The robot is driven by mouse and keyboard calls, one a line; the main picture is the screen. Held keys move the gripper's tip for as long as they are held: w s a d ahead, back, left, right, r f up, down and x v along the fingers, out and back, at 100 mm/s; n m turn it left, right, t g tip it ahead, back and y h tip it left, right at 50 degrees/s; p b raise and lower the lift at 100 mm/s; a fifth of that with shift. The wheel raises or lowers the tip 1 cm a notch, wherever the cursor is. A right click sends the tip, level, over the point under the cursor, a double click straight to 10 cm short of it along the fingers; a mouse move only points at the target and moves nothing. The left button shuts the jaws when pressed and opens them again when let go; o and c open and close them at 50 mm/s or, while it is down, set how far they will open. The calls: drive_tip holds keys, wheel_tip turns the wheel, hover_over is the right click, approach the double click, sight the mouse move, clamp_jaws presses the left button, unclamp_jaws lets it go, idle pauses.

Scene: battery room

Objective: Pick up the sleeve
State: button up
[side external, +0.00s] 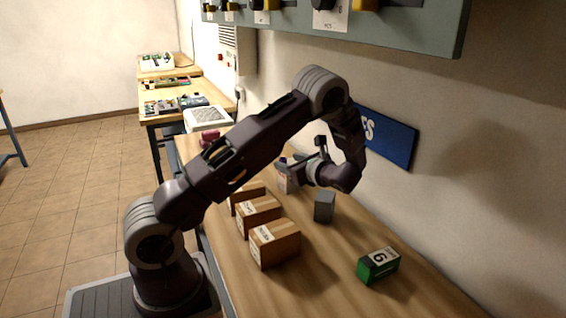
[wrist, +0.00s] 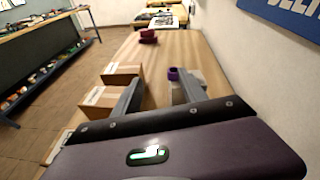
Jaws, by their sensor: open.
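A small purple ring-shaped piece (wrist: 174,74), which looks like the sleeve, shows in the wrist view just beyond my fingers, close to the right fingertip. My gripper (wrist: 159,78) is open, with nothing between its fingers. In the side external view my gripper (side external: 292,170) is above the workbench, pointing away along it, beside a pale labelled box (side external: 286,182). I cannot clearly make out the sleeve in that view. Whether the sleeve rests on the bench or on the pale box is unclear.
Cardboard boxes (side external: 275,243) line the bench's near edge. A grey block (side external: 324,206) and a green box marked 6 (side external: 378,265) stand nearer the wall. Dark red pieces (wrist: 148,36) lie farther along. Bench space around the green box is clear.

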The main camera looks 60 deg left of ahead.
sight(285, 160)
drive_tip(key=w+a+f+m, duration=0.1)
drive_tip(key=w+a+f+m+t+y, duration=0.1)
drive_tip(key=f, duration=0.1)
drive_tip(key=shift+w+m, duration=0.1)
drive_tip(key=shift+m, duration=0.2)
drive_tip(key=a, duration=0.7)
drive_tip(key=shift+f, duration=0.4)
clamp_jaws()
